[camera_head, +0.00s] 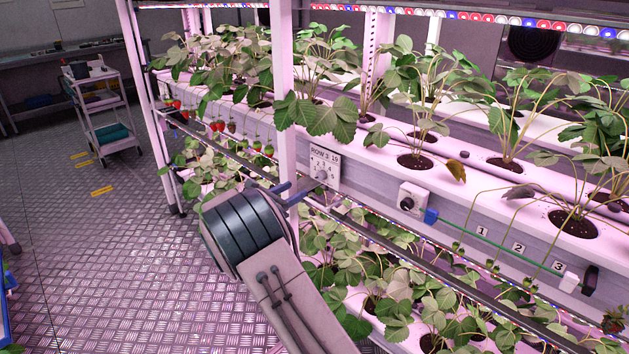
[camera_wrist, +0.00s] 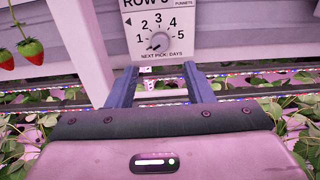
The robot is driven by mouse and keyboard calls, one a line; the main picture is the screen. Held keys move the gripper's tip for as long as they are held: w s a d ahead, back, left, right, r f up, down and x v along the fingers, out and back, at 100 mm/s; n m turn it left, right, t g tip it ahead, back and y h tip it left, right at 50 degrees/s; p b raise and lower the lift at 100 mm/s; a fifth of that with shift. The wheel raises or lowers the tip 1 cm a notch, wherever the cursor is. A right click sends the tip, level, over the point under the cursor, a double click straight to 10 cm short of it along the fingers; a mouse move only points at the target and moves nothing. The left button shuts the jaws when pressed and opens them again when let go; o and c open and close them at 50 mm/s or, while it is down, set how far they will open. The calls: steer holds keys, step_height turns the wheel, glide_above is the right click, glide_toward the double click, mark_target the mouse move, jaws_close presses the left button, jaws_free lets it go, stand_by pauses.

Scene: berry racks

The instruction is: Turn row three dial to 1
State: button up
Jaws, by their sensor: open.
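The row three dial (camera_wrist: 159,40) is a grey round knob on a white plate (camera_wrist: 130,27) marked 1 to 5 and "NEXT PICK: DAYS". A dark mark at the knob's lower left appears to lie below the 1. The plate reads "ROW 3" in the head view (camera_head: 333,161), on the shelf's front beside a white post. My gripper (camera_wrist: 157,78) has two blue fingers, open and empty, with tips just below the plate and apart from the knob. In the head view my gripper (camera_head: 296,189) is at the plate's lower left; the knob (camera_head: 322,174) is small there.
A white post (camera_head: 286,90) stands just left of the plate. Strawberry plants hang over the shelf, with red berries (camera_wrist: 30,47) at left in the wrist view. A white box with a black knob (camera_head: 408,201) is farther right.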

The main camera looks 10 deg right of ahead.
mark_target(318, 177)
steer(key=x, duration=0.9)
steer(key=shift+w+d, duration=0.1)
steer(key=shift+d, duration=0.1)
steer(key=c, duration=1)
